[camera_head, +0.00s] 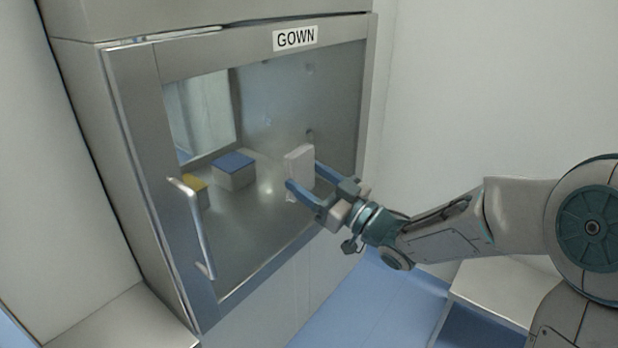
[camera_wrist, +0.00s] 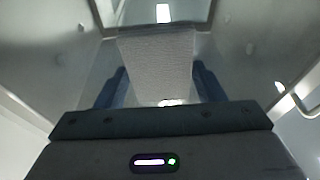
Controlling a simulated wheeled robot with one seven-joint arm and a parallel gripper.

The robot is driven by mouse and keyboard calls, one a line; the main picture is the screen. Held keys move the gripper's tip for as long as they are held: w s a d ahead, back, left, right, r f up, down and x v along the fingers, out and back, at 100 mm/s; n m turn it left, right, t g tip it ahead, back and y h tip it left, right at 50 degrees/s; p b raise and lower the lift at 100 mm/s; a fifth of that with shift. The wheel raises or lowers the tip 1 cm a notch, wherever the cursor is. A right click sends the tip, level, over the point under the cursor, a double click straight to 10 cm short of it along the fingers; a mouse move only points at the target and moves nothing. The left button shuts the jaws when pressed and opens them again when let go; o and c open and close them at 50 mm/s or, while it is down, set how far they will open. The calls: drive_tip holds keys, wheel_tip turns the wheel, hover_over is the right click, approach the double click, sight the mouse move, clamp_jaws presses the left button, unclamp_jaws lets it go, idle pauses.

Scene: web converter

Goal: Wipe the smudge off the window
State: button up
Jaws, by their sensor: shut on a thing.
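The window (camera_head: 265,110) is the glass pane in the metal door marked "GOWN", and it fills the middle of the head view. My gripper (camera_head: 303,175) is shut on a white wipe pad (camera_head: 299,160), held in front of the right part of the pane. In the wrist view the pad (camera_wrist: 157,62) sits between the two blue fingers, close to the glass. I cannot tell whether it touches. A small dark mark (camera_head: 310,135) shows on the pane just above the pad; whether it is the smudge is unclear. The glass behind the pad is hidden.
A vertical door handle (camera_head: 193,228) stands out at the left of the pane. Behind the glass are a blue-topped box (camera_head: 233,171) and a yellow-topped box (camera_head: 194,190). A white bench (camera_head: 495,290) stands at the lower right. The blue floor (camera_head: 375,300) is clear below my arm.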

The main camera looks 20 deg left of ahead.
drive_tip(key=shift+s+d+p, duration=0.1)
drive_tip(key=shift+s+d, duration=0.2)
drive_tip(key=shift+d, duration=0.5)
drive_tip(key=shift+s+d+p, duration=0.1)
drive_tip(key=shift+s+d, duration=0.25)
drive_tip(key=shift+d, duration=0.45)
drive_tip(key=shift+s+d+p, duration=0.1)
drive_tip(key=shift+s+d, duration=0.2)
drive_tip(key=shift+d, duration=0.5)
drive_tip(key=d, duration=0.1)
drive_tip(key=s+d, duration=0.1)
drive_tip(key=shift+d, duration=0.35)
drive_tip(key=shift+f+x, duration=0.1)
drive_tip(key=shift+x, duration=1.8)
drive_tip(key=shift+f+x, duration=0.15)
drive_tip(key=shift+x, duration=1.75)
drive_tip(key=shift+w+a+b, duration=0.25)
drive_tip(key=shift+a+b, duration=0.05)
drive_tip(key=shift+a, duration=0.4)
drive_tip(key=shift+w, duration=0.1)
